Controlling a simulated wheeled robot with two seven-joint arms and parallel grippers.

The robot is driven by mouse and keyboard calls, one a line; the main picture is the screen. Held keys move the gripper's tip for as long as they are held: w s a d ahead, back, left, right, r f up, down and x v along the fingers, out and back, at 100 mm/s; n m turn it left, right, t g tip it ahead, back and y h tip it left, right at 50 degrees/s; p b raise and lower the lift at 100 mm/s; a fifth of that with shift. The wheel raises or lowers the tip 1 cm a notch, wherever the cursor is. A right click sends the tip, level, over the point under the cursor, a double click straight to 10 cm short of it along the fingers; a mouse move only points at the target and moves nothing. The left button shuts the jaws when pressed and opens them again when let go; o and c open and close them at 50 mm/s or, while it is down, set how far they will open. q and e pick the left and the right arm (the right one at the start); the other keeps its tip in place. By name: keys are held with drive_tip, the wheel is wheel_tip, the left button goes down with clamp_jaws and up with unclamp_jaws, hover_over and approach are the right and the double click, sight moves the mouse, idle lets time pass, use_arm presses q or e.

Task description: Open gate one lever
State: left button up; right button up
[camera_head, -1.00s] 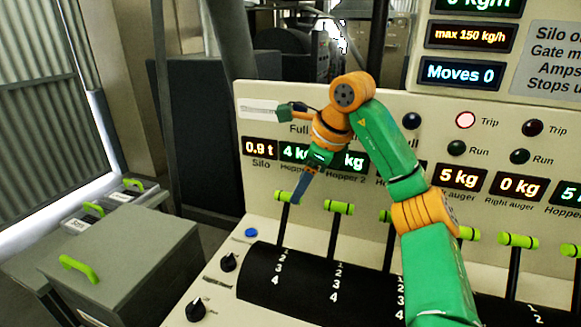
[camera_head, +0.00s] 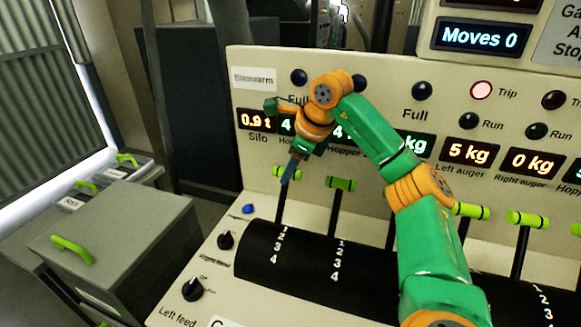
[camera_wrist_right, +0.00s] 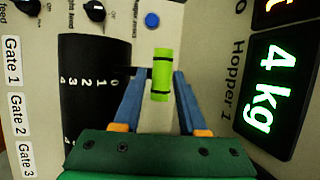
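The gate one lever is the leftmost lever on the panel, with a black shaft and a lime-green handle (camera_head: 278,170). It stands at the 0 end of its scale, and the handle also shows in the right wrist view (camera_wrist_right: 161,75). My right gripper (camera_head: 287,179) is at this handle, pointing down. In the right wrist view its two blue fingers (camera_wrist_right: 161,88) are open, one on each side of the handle, with narrow gaps visible. In the head view a finger covers part of the handle. My left gripper is not in view.
A second lever (camera_head: 340,184) stands close to the right, with more levers beyond it, partly behind my right arm. A blue button (camera_head: 249,209) and black knobs (camera_head: 191,289) sit to the left. The display panel (camera_head: 256,121) rises behind the levers.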

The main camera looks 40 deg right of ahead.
clamp_jaws()
drive_tip(key=shift+r, duration=0.1)
idle(1.0)
